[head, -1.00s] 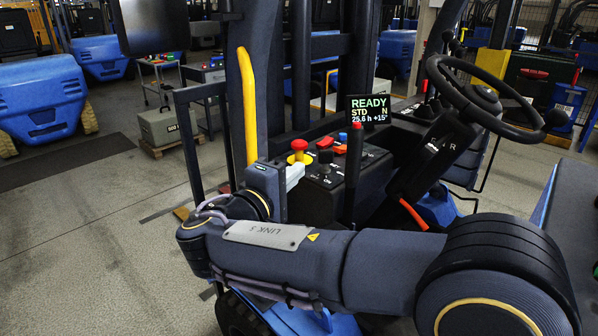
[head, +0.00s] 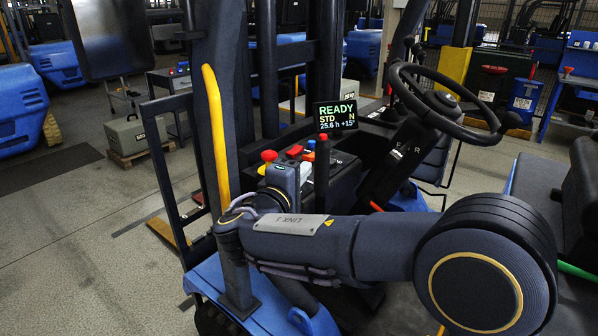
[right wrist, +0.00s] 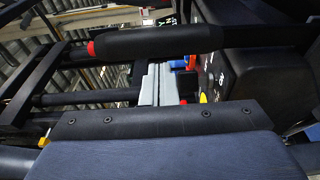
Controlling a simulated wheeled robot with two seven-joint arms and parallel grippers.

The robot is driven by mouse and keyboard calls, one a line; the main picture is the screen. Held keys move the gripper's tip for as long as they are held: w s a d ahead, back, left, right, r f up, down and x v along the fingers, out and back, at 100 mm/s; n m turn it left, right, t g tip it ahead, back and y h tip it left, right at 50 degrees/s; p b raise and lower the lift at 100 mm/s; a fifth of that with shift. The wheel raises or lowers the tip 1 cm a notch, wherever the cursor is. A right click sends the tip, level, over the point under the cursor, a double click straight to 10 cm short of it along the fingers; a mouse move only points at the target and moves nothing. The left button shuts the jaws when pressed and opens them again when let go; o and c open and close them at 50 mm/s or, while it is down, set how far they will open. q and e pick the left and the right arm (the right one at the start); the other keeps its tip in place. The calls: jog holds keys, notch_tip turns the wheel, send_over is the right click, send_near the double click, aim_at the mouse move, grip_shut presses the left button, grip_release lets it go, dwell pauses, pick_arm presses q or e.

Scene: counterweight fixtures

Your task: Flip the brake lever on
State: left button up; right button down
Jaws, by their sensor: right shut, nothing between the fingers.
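My left gripper is not in view.
A red mushroom button on a yellow base (head: 268,157) and the console's knobs are close by. The display (head: 335,115) reads READY, STD, N. The steering wheel (head: 440,103) is right of it. A yellow grab bar (head: 216,135) stands to the left.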

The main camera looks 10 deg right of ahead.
jog(key=s+d+f+m+h+b, duration=0.1)
jog(key=s+d+f+m+b, duration=0.2)
jog(key=b, duration=2)
jog(key=shift+s+d+f+m+t+h, duration=0.35)
jog(key=shift+s+d+m, duration=2.45)
jog(key=shift+s, duration=1.4)
jog(key=shift+d, duration=0.25)
